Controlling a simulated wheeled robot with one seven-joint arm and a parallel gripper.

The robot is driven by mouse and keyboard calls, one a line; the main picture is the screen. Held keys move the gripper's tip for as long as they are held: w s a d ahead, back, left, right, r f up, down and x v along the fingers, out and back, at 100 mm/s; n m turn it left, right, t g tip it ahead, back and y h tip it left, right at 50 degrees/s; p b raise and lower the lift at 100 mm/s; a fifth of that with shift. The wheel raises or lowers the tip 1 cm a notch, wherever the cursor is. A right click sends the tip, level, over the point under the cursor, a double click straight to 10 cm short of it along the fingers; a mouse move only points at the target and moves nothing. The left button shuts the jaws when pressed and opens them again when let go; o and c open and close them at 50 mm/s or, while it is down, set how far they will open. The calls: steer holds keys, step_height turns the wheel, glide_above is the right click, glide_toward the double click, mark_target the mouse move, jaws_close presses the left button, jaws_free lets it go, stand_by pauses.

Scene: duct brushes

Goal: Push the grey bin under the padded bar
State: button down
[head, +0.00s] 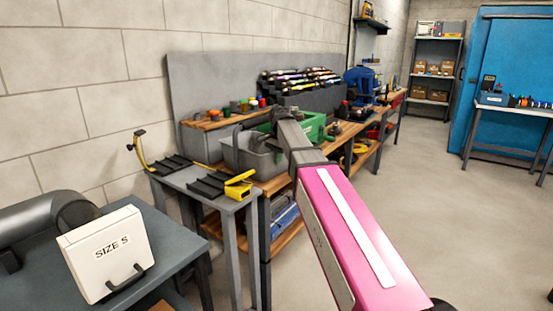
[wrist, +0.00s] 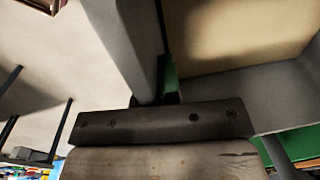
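The grey bin (head: 240,153) is an open-topped tub on the wooden workbench in the head view. My arm reaches over the bench from the lower right. My gripper (head: 277,114) is at the bin's right end, above or beside its rim; I cannot tell whether it touches. Its fingers are not clear enough to show open or shut. The wrist view shows a close grey wall or rim (wrist: 125,45), a beige surface and a dark screwed plate (wrist: 165,122) above wood. I cannot identify the padded bar with certainty in either view.
A green machine (head: 312,127) stands just right of my gripper. A small grey table (head: 222,201) with black trays and a yellow tool is in front of the bin. A white "SIZE S" box (head: 105,250) is at lower left. Open floor (head: 440,200) lies right.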

steer(key=c, duration=1.2)
jaws_free()
steer(key=shift+c, duration=0.2)
step_height(320, 180, up, 11)
steer(key=shift+s+d, duration=0.3)
steer(key=shift+d, duration=0.1)
steer(key=shift+s+f, duration=0.15)
